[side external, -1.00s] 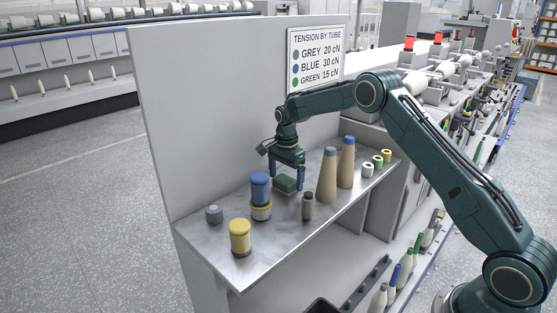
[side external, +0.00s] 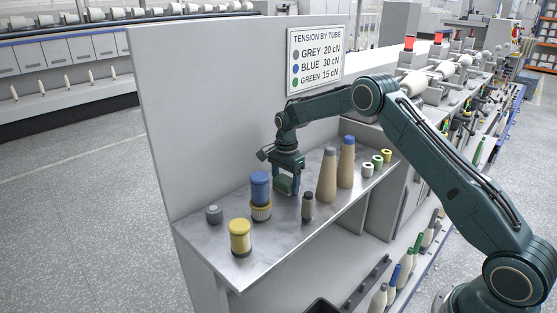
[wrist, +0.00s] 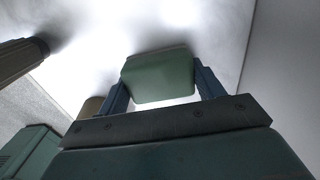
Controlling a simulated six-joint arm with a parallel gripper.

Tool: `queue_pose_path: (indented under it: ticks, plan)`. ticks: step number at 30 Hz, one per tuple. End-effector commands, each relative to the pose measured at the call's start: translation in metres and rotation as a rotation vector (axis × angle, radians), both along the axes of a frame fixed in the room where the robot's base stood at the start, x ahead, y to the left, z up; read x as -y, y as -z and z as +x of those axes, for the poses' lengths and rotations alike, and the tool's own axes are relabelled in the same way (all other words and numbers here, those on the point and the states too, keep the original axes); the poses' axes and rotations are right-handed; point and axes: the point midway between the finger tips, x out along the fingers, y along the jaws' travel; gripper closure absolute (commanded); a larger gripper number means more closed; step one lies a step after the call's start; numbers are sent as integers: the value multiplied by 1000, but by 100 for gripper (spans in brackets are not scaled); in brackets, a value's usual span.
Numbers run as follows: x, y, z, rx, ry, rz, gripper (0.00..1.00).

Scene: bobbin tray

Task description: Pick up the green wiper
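The green wiper (side external: 284,186) is a small green block on the metal shelf, below the sign. My gripper (side external: 286,182) points down over it, with one finger on each side. In the wrist view the wiper (wrist: 160,76) fills most of the space between the blue fingers of my gripper (wrist: 160,82). Both fingers are close against its sides. I cannot tell whether they press on it. It looks to be resting on the shelf; its underside is hidden.
Tall brown cones (side external: 327,176) stand to the right. The back panel (side external: 215,120) rises behind. The shelf's front is mostly clear.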

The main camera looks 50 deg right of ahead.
Motion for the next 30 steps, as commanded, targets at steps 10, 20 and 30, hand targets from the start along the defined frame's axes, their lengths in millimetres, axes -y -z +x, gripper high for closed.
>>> queue_pose_path:
  ticks: [10,20,30]
  plan:
    - [0,-2,0,1,0,0,57]
    - [0,-31,1,3,0,-1,57]
    - [0,-98,1,6,0,-1,57]
